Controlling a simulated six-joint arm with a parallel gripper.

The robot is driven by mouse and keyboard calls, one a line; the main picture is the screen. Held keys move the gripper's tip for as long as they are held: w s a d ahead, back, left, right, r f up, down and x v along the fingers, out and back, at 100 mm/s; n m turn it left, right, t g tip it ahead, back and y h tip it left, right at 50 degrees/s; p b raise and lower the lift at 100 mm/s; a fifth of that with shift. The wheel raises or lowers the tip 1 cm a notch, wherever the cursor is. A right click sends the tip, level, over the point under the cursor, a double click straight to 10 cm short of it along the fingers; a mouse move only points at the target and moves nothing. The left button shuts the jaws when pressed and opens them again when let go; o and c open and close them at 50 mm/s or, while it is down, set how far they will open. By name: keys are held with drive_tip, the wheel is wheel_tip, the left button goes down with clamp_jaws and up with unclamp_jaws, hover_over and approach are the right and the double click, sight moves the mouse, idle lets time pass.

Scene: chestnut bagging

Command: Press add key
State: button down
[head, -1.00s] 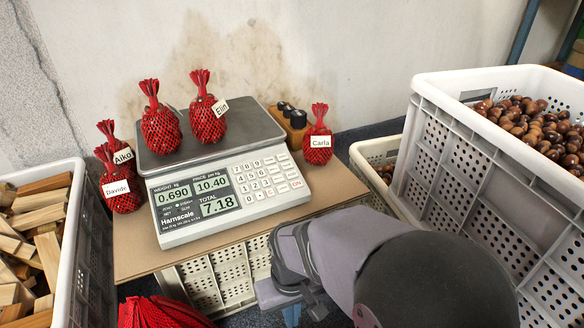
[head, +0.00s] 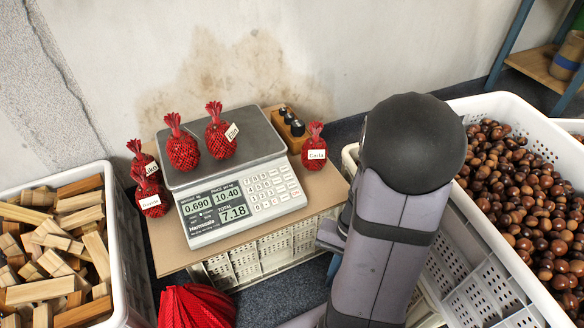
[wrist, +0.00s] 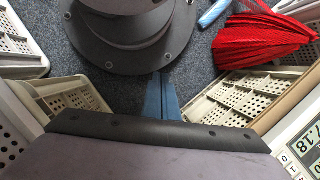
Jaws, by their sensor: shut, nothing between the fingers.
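The Harnscale scale (head: 208,222) stands on a brown board. Its display reads weight 0.690, price 10.40, total 7.18. Its white keypad (head: 265,190) is on the right of the front panel; the key labels are too small to pick out the add key. A corner of the scale shows at the right edge of the wrist view (wrist: 300,148). Two red net bags (head: 182,150) (head: 220,138) sit on the pan, the right one tagged Elin. My gripper (wrist: 162,78) is shut and empty over the dark floor; in the head view my arm mostly hides it, right of the scale.
Tagged bags stand beside the scale: Carla (head: 315,143) at right, two at left (head: 148,190). A wood crate (head: 128,262) is at left, a chestnut crate (head: 490,285) at right. Red netting (head: 195,305) lies in front. Dark weights (head: 291,121) sit behind the keypad.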

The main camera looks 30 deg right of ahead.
drive_tip(key=w+d+r+m+t+y+p, duration=0.1)
drive_tip(key=w+r+m+t+p, duration=0.2)
drive_tip(key=w+r+t, duration=0.3)
drive_tip(key=w+d+r+m+t+y+p, duration=0.2)
drive_tip(key=w+r+m+t, duration=0.3)
drive_tip(key=w+r, duration=0.4)
drive_tip(key=w+t, duration=0.1)
drive_tip(key=w, duration=0.6)
drive_tip(key=shift+d+r+p, duration=0.2)
drive_tip(key=shift+r+p, duration=0.1)
drive_tip(key=shift+p, duration=0.1)
drive_tip(key=shift+f, duration=0.1)
drive_tip(key=b, duration=0.6)
hover_over(292, 186)
drive_tip(key=s+d, duration=0.1)
drive_tip(key=s, duration=0.2)
wheel_tip(292, 186, down, 7)
drive_tip(key=shift+w+r, duration=0.1)
drive_tip(key=shift+w, duration=0.05)
drive_tip(key=shift+w+f+b, duration=0.3)
drive_tip(key=shift+f+b, duration=0.15)
drive_tip(key=shift+f, duration=0.25)
drive_tip(key=shift+f, duration=0.15)
